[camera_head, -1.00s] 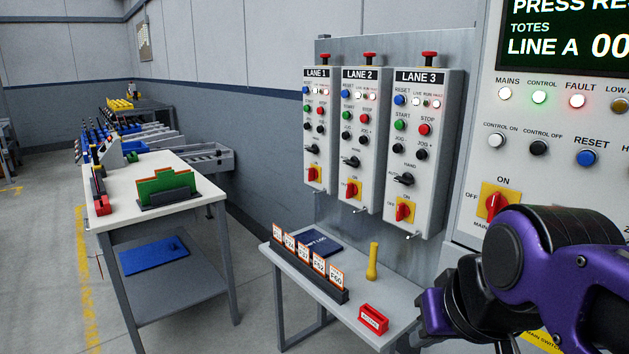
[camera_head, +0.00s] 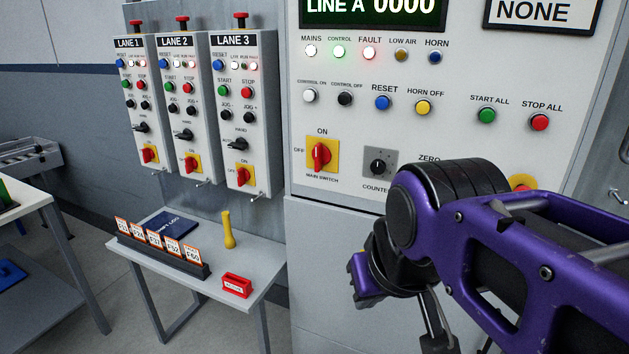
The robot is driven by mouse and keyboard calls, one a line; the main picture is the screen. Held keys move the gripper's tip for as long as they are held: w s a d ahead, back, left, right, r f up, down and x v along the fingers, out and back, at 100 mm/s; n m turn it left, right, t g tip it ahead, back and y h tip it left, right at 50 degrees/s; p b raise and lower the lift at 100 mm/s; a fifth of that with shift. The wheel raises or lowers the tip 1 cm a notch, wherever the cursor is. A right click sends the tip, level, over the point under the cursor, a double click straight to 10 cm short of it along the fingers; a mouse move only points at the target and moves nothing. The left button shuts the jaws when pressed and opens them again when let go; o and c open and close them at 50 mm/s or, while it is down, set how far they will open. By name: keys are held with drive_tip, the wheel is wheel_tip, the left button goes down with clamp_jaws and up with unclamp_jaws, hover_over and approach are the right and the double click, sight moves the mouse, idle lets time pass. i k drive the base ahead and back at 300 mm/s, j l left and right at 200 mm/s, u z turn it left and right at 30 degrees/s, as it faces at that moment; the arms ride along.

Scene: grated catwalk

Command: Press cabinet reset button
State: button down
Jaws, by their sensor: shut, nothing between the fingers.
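The cabinet's blue RESET button (camera_head: 382,103) is on the light grey main cabinet panel (camera_head: 465,120), in the row below the signal lamps, between the black CONTROL OFF button (camera_head: 345,99) and the yellow HORN OFF button (camera_head: 423,107). Nothing covers it. My purple and black arm reaches in from the right, below and to the right of the button and apart from it in the picture. The FAULT lamp (camera_head: 369,53) glows red and the CONTROL lamp (camera_head: 340,51) green.
Three lane boxes (camera_head: 240,110) with their own blue RESET buttons hang to the left. A low table (camera_head: 240,262) below them holds a yellow handle (camera_head: 228,230), card rack (camera_head: 160,250) and red block (camera_head: 236,285). A red-yellow main switch (camera_head: 319,154) is under the button row.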

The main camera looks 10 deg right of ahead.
sight(381, 104)
drive_tip(key=l+z, duration=0.2)
drive_tip(key=z, duration=0.15)
drive_tip(key=k+l+z, duration=0.1)
drive_tip(key=z, duration=0.25)
drive_tip(key=k+l, duration=0.1)
drive_tip(key=k, duration=0.55)
